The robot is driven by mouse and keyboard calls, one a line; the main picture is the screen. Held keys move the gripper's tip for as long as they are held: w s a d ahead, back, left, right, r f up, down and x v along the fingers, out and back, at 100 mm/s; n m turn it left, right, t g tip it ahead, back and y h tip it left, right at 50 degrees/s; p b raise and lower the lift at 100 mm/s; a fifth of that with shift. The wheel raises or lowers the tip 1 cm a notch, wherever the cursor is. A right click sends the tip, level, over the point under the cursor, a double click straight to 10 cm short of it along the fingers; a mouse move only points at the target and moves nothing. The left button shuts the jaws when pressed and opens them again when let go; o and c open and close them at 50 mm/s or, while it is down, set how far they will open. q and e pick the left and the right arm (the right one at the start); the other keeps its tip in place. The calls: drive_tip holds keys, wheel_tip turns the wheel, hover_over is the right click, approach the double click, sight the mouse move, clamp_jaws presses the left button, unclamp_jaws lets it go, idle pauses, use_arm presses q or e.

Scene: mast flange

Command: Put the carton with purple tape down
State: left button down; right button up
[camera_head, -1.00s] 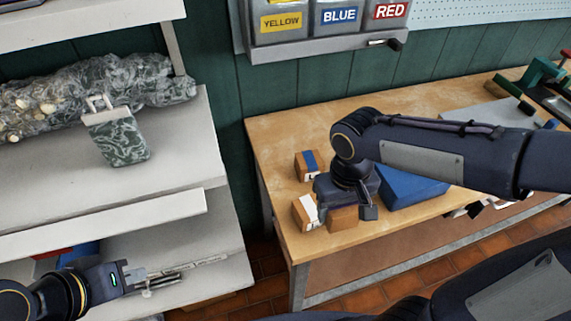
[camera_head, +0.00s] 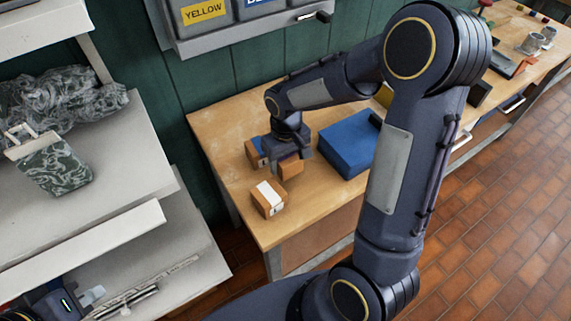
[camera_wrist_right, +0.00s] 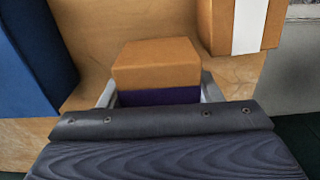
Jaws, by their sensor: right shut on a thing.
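The carton with purple tape (camera_wrist_right: 155,65) is brown, with a purple band on its near side in the right wrist view. My right gripper (camera_wrist_right: 158,95) is shut on it, one finger on each side. In the head view the carton (camera_head: 291,168) hangs under my right gripper (camera_head: 288,158) over the left part of the wooden table (camera_head: 225,125). I cannot tell whether its underside touches the table. My left gripper (camera_head: 92,297) is at the lower left by the shelf, its jaws too small to read.
A carton with white tape (camera_head: 268,198) stands near the table's front left edge. A carton with blue tape (camera_head: 254,153) is partly hidden behind my right gripper. A blue box (camera_head: 348,145) lies to the right. Bare tabletop shows at the left and front.

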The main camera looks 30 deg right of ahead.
drive_tip(key=shift+w+d+f, duration=0.1)
drive_tip(key=shift+w+f, duration=0.15)
drive_tip(key=shift+f, duration=1.65)
drive_tip(key=shift+f, duration=0.15)
drive_tip(key=o, duration=0.7)
drive_tip(key=shift+f, duration=0.1)
drive_tip(key=o, duration=0.4)
drive_tip(key=shift+o, duration=0.2)
